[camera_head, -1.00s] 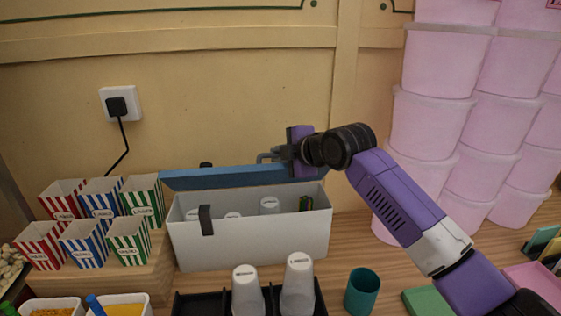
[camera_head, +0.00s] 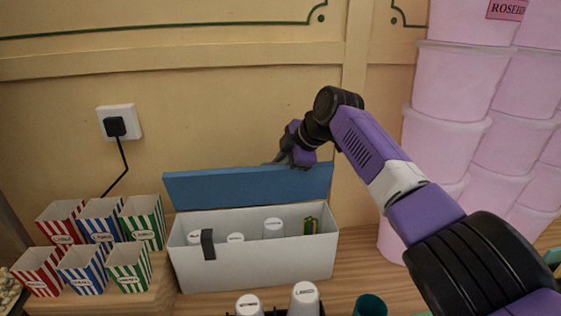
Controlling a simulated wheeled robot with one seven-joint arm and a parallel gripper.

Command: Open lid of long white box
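The long white box (camera_head: 262,263) stands on the wooden counter against the wall. Its blue lid (camera_head: 235,188) is raised and tilted up along the back edge, so the inside shows. Several white cups and a small colourful item lie inside. A dark latch (camera_head: 208,243) hangs on the front left rim. My gripper (camera_head: 283,159) is at the top edge of the lid, right of its middle. It appears to touch or nearly touch that edge. The fingers are small and dark here, and I cannot tell how far apart they are.
Striped popcorn boxes (camera_head: 103,218) stand on a wooden step at the left. Stacked pink tubs (camera_head: 450,85) fill the right side. White cups (camera_head: 304,298) and a teal cup (camera_head: 370,305) stand in front of the box. A wall socket (camera_head: 117,122) is at the upper left.

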